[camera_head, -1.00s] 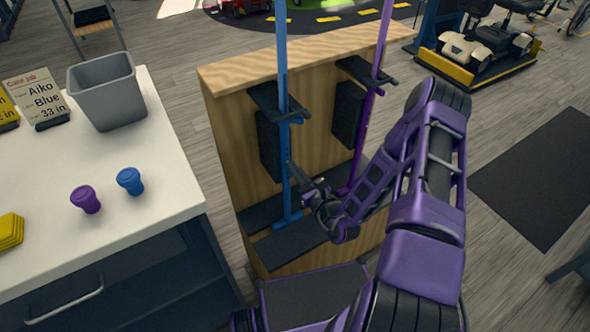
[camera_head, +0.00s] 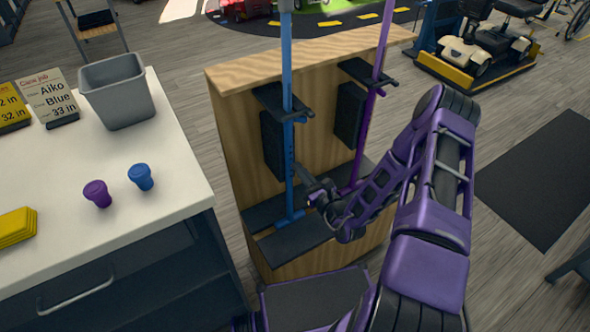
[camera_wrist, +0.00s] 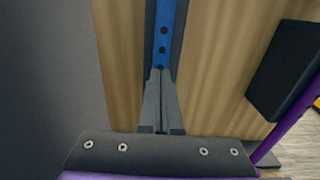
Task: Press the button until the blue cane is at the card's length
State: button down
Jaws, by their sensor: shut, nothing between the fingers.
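The blue cane (camera_head: 288,70) stands upright in the left holder of the wooden rack. A grey part at its top is cut by the picture edge. The card (camera_head: 48,95) on the counter reads Aiko, Blue, 33 in. My gripper (camera_head: 302,168) is shut and empty, its tips at the lower part of the blue cane. In the wrist view the tips (camera_wrist: 160,72) lie over the blue tube (camera_wrist: 164,25), just below a row of dark holes. Whether they touch it I cannot tell. I cannot make out the button; the tips may hide it.
A purple cane (camera_head: 375,85) stands in the right holder of the wooden rack (camera_head: 325,65).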

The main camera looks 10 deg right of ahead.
jog(key=v, duration=1.1)
jog(key=shift+s, duration=0.25)
jog(key=shift+d+f, duration=0.1)
jog(key=shift+f, duration=0.05)
dwell(0.7)
